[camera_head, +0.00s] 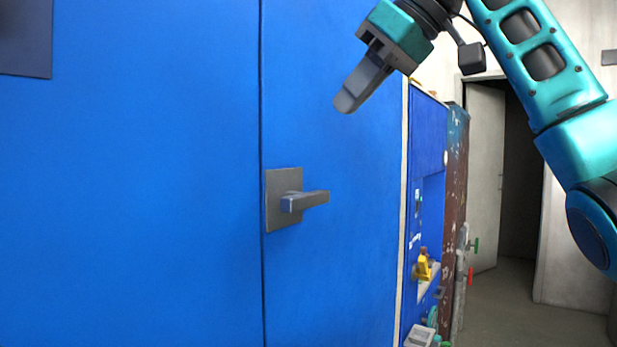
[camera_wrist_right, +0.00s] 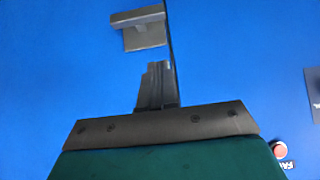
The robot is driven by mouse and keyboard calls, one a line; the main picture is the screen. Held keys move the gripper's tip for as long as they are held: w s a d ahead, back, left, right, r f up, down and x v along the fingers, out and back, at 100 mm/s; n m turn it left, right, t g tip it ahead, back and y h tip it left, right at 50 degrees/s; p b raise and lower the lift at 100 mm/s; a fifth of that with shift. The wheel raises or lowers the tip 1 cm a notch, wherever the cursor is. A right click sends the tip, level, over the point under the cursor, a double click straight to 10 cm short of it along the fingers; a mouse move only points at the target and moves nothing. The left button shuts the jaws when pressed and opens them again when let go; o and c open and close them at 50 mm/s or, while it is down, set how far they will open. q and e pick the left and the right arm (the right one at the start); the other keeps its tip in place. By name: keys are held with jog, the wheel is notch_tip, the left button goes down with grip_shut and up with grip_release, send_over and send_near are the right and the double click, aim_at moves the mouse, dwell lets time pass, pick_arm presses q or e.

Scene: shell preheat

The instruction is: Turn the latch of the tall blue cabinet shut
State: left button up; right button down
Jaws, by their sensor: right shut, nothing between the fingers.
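The tall blue cabinet (camera_head: 150,200) fills the left and middle of the head view, with a vertical seam between its two door panels. Its grey latch (camera_head: 305,200) sits on a square plate just right of the seam, its lever pointing right and about level. In the right wrist view the latch (camera_wrist_right: 140,27) shows at the top, beyond the fingertips. My right gripper (camera_head: 348,103) is shut and empty, above and to the right of the latch, apart from it. In the right wrist view its fingers (camera_wrist_right: 157,68) are together. My left gripper is not in view.
A dark plate (camera_head: 25,38) is at the cabinet's upper left. Right of the cabinet, a blue panel (camera_head: 428,135) has a recess holding a yellow object (camera_head: 424,266). A grey device (camera_head: 419,336) is at the bottom. An open door (camera_head: 485,175) and clear floor lie farther right.

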send_over(295, 196)
jog(key=s+d, duration=0.2)
notch_tip(295, 196, down, 7)
notch_tip(295, 196, down, 4)
jog(key=shift+f, duration=0.1)
jog(key=shift+s+a+f+n+t+h+b, duration=0.1)
jog(key=shift+n+t+h+b, duration=0.2)
jog(key=shift+t, duration=0.3)
jog(key=shift+s+f+n+t, duration=0.1)
jog(key=shift+n+t, duration=0.2)
